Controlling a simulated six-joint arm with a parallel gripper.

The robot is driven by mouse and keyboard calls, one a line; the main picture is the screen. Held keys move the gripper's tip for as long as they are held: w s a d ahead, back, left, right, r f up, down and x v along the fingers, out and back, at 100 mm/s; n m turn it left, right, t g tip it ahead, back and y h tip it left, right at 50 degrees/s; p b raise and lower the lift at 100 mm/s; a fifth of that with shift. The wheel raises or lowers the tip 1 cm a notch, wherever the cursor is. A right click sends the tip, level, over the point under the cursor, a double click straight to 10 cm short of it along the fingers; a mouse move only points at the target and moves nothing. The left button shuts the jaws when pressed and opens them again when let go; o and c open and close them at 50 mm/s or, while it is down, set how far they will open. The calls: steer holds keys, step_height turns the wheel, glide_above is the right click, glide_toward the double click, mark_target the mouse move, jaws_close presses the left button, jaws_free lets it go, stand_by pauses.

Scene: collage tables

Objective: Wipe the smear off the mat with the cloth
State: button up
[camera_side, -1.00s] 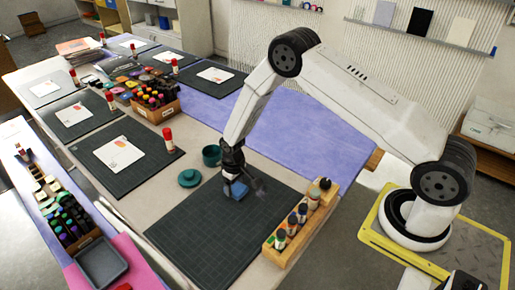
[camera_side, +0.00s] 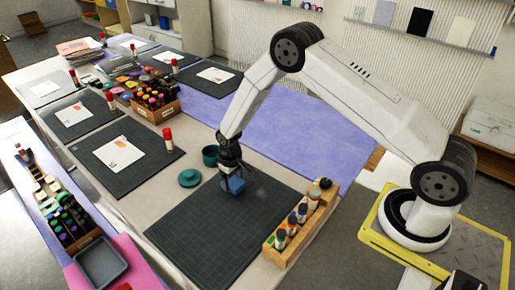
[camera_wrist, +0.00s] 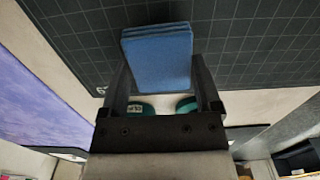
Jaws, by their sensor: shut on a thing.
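My gripper (camera_side: 232,174) is shut on a folded blue cloth (camera_side: 233,186), at the far corner of the dark green gridded mat (camera_side: 208,236). In the wrist view the cloth (camera_wrist: 158,58) sits between the two fingers, with the mat (camera_wrist: 262,62) behind it. The cloth is low over the mat; I cannot tell whether it touches.
A wooden rack of small bottles (camera_side: 298,222) stands along the mat's right edge. A teal jar (camera_side: 210,155) and its round teal lid (camera_side: 189,178) are just beyond the far edge. A red-capped glue stick (camera_side: 168,140) stands further left. The mat's near part is clear.

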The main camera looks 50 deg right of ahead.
steer(key=shift+r, duration=1.55)
steer(key=shift+s, duration=0.1)
glide_above(268, 196)
steer(key=w, duration=0.1)
steer(key=shift+w+a+f, duration=0.1)
steer(key=shift+w+a, duration=0.05)
steer(key=shift+a, duration=0.05)
steer(key=shift+s+d, duration=0.25)
steer(key=shift+s, duration=0.5)
steer(key=shift+f, duration=0.2)
steer(key=shift+f, duration=1.9)
steer(key=shift+f, duration=0.4)
steer(key=shift+w, duration=0.15)
